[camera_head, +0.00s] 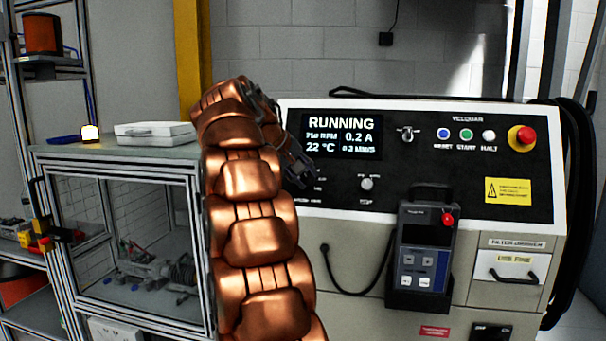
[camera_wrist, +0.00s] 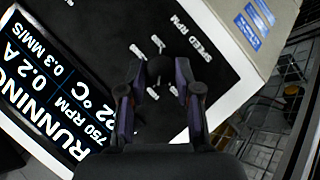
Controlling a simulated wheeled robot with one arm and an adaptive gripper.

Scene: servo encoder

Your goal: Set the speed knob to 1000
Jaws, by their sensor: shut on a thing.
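The speed knob (camera_wrist: 156,69) is a small dark knob on the black panel, under the SPEED RPM label (camera_wrist: 192,37) in the wrist view. My gripper (camera_wrist: 158,76) has its two fingers on either side of the knob and is shut on it. The knob's pointer cannot be made out. In the head view my gripper (camera_head: 301,172) is at the panel, and my arm and gripper hide the knob. The display (camera_head: 341,136) reads RUNNING, and in the wrist view the display (camera_wrist: 50,95) shows 750 RPM, 0.2 A, 22 °C and 0.3 MM/S.
Right of my gripper are a small silver knob (camera_head: 367,184) and a hanging handheld unit (camera_head: 423,250). RESET, START and HALT buttons (camera_head: 466,134) and a red emergency stop (camera_head: 522,138) are farther right. A glass-fronted cabinet (camera_head: 120,155) stands left of my arm.

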